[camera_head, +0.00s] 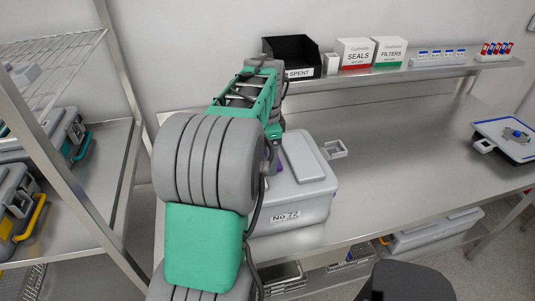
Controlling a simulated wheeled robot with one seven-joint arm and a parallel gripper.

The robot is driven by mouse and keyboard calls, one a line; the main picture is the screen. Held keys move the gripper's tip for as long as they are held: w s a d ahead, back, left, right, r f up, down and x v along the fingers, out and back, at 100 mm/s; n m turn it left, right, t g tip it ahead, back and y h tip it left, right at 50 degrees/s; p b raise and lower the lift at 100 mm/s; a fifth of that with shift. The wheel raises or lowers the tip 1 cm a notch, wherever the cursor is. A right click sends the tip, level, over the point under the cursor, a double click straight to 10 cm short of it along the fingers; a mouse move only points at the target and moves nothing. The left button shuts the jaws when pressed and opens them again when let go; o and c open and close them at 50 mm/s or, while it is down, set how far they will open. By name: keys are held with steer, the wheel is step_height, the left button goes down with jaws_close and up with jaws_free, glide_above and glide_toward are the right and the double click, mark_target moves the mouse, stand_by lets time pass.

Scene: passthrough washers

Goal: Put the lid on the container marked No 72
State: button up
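The pale grey container marked No 72 (316,208) stands on the steel bench, right of my arm. Its label faces the front, and my arm hides its left part. A flat grey lid-like panel (304,158) shows at its top; I cannot tell whether it is seated all round. A small purple part shows beside the panel, close to my arm. My arm reaches over the left side of the container. My gripper is hidden behind my own arm links, so its fingers and anything in them do not show.
A small grey open frame (334,149) sits behind the container. A raised shelf (390,71) holds a black SPENT bin (291,54), SEALS and FILTERS boxes (388,52) and small racks. A tray (508,140) lies far right. A metal rack stands left. The bench's middle right is clear.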

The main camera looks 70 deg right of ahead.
steer(key=shift+f+b, duration=0.35)
steer(key=shift+f, duration=0.25)
stand_by(0.4)
stand_by(0.3)
steer(key=o, duration=2)
steer(key=shift+f, duration=0.15)
steer(key=shift+r+p, duration=2.7)
steer(key=shift+r, duration=0.9)
